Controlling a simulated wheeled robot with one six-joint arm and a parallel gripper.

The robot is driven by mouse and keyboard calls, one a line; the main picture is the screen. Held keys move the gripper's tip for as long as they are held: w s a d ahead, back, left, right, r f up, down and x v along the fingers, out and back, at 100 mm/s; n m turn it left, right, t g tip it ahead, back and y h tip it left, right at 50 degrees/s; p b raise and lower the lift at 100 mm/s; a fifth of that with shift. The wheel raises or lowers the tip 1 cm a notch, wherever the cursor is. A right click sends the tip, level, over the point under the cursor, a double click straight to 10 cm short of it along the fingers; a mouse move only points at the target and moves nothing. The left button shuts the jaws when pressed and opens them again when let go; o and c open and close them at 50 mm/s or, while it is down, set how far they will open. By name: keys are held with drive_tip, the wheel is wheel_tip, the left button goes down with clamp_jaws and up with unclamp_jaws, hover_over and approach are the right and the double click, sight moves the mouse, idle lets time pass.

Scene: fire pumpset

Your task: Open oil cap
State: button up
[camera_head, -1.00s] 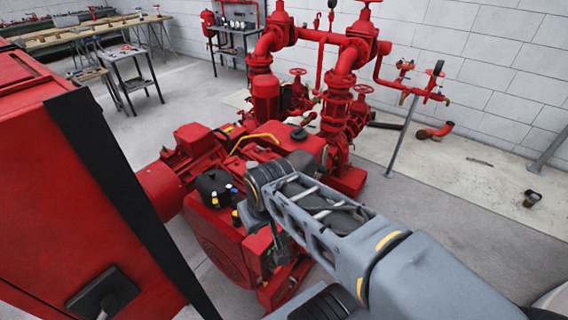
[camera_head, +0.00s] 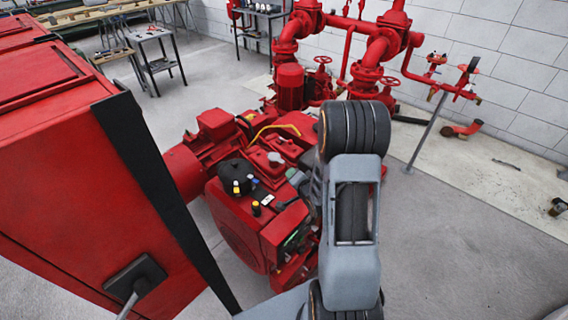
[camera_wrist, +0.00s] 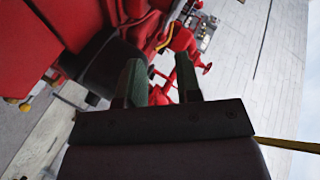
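The red engine (camera_head: 240,225) stands in the middle of the head view, with several small fittings on top. A small black cap with a yellow top (camera_head: 256,208) sits on its near side, and I cannot tell for sure whether this is the oil cap. A small round cap (camera_head: 275,158) shows further back on the engine. Red engine parts (camera_wrist: 60,30) fill the upper left there. In the head view my arm hides most of the gripper.
A large red cabinet (camera_head: 80,160) with a black edge stands close on the left. Red pump pipes (camera_head: 375,55) rise behind the engine. A thin grey post (camera_head: 425,130) stands on the right. Floor at the right (camera_head: 470,240) is clear.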

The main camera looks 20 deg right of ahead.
sight(277, 158)
drive_tip(key=f+m+t, duration=0.1)
drive_tip(key=s+m+t, duration=0.1)
drive_tip(key=s+f+m, duration=0.1)
drive_tip(key=m, duration=0.1)
drive_tip(key=shift+s+d+f+t+y+p, duration=0.2)
drive_tip(key=shift+d+f+t+y+p, duration=0.1)
drive_tip(key=shift+d+f+t, duration=0.1)
drive_tip(key=shift+s+f+m+t, duration=0.2)
drive_tip(key=shift+s+m+t, duration=0.4)
drive_tip(key=shift+m, duration=0.3)
drive_tip(key=w+p, duration=0.3)
drive_tip(key=w, duration=1)
drive_tip(key=shift+w+a, duration=0.15)
drive_tip(key=shift+a, duration=0.05)
clamp_jaws()
